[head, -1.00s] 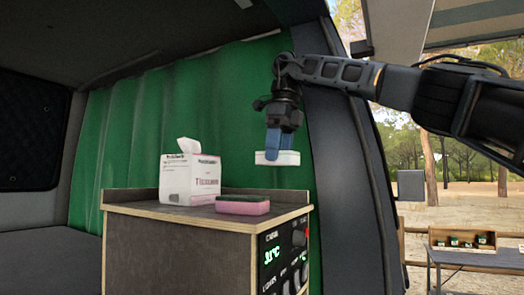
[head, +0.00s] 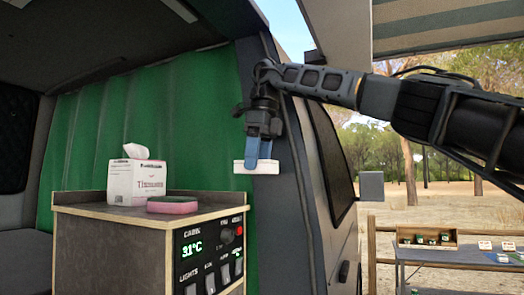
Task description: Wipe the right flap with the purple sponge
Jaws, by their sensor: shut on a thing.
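The block is held in the air, to the right of the cabinet and apart from the pink-purple sponge. It shows in front of the van's dark door pillar (head: 262,215). I cannot make out which surface is the right flap.
A white tissue box (head: 136,182) stands behind the sponge. The cabinet front has a control panel (head: 210,250) reading 31°C. A green curtain (head: 195,100) hangs behind. Outside at right, a table (head: 470,256) carries a wooden crate (head: 427,238) and small items.

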